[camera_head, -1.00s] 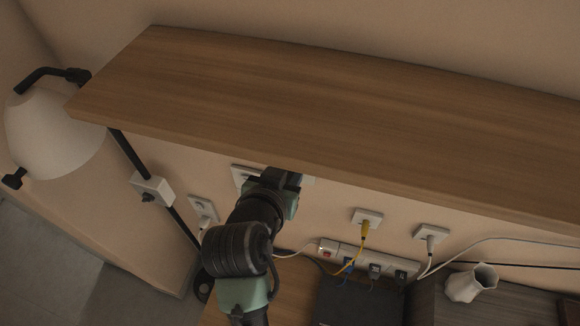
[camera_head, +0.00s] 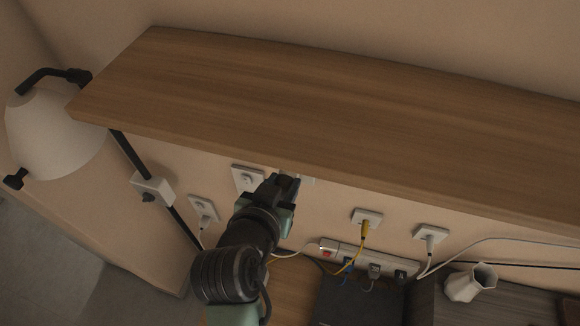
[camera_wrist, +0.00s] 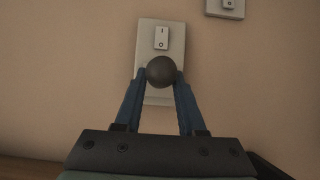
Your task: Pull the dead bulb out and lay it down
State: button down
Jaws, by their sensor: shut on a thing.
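A round dark grey bulb (camera_wrist: 161,71) sits between the blue fingertips of my gripper (camera_wrist: 160,84) in the wrist view. My gripper is shut on it. The bulb's base is hidden behind its round end. A white switch plate (camera_wrist: 154,97) on the wall is behind the bulb; I cannot tell the gap between them. In the head view my gripper (camera_head: 287,181) is just below the shelf's front edge, near the wall, and the bulb cannot be made out there. A floor lamp with a white shade (camera_head: 55,132) stands at the left.
A wooden shelf (camera_head: 330,105) juts out above my gripper. Wall plates (camera_head: 247,179), a yellow plug (camera_head: 365,228) and a power strip (camera_head: 345,253) with cables are close by. A dark box (camera_head: 355,300) and a white vase (camera_head: 470,283) are below right.

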jog(key=shift+s+a, duration=0.2)
jog(key=shift+s, duration=0.35)
jog(key=shift+s+a, duration=0.15)
jog(key=shift+s, duration=0.35)
